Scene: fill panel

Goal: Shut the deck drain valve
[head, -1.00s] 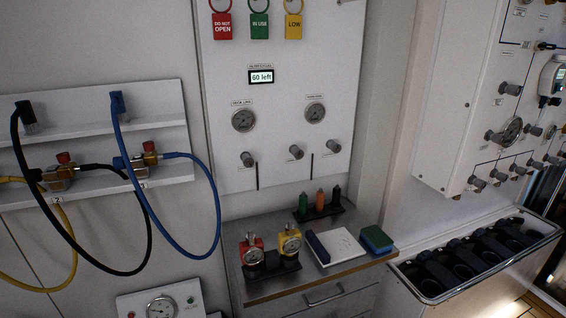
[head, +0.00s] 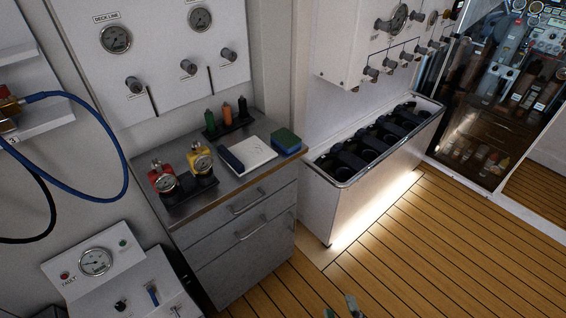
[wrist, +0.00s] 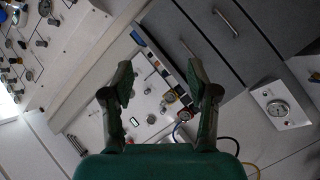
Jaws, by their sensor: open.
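A white wall panel (head: 160,30) carries a gauge labelled DECK LINE (head: 115,39) and a second gauge (head: 200,20). Below them are three grey valve knobs: left (head: 133,85), middle (head: 188,67) and right (head: 228,55). Their small labels are unreadable, so I cannot tell which is the deck drain valve. My gripper (wrist: 162,80) is open and empty in the wrist view, the panel visible beyond its spread fingers. In the head view only the green tips of my gripper (head: 343,306) show at the bottom edge, over the floor and well away from the knobs.
A grey drawer cabinet (head: 235,215) stands below the panel, with gauges, bottles and a notebook on top. A bottle rack (head: 350,195) and another valve panel (head: 345,45) are to the right. A FAULT gauge box (head: 95,262) is at lower left. Wooden floor (head: 430,250) is clear.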

